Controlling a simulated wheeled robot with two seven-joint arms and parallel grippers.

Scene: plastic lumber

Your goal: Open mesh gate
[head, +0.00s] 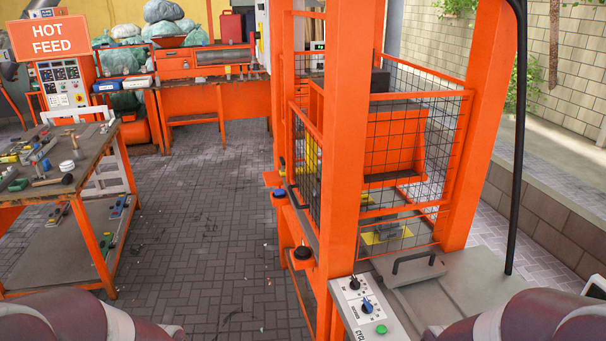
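An orange press frame stands at centre right with orange-framed black wire mesh panels around its inside. One mesh panel (393,140) faces me between the two front posts, and its frame looks closed. Another mesh panel (303,165) is on the left side, seen at a steep angle, with a dark handle near its lower edge. I cannot tell for sure which panel is the gate. A dark bar handle (414,262) sits on the grey plate below the front panel. Parts of my two arms show at the bottom edge; neither gripper is in view.
A control panel (367,309) with knobs and a green button is at the press's front. An orange workbench (80,190) with tools stands left, and a HOT FEED sign (54,38) is behind it. The paved floor (205,240) between bench and press is clear.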

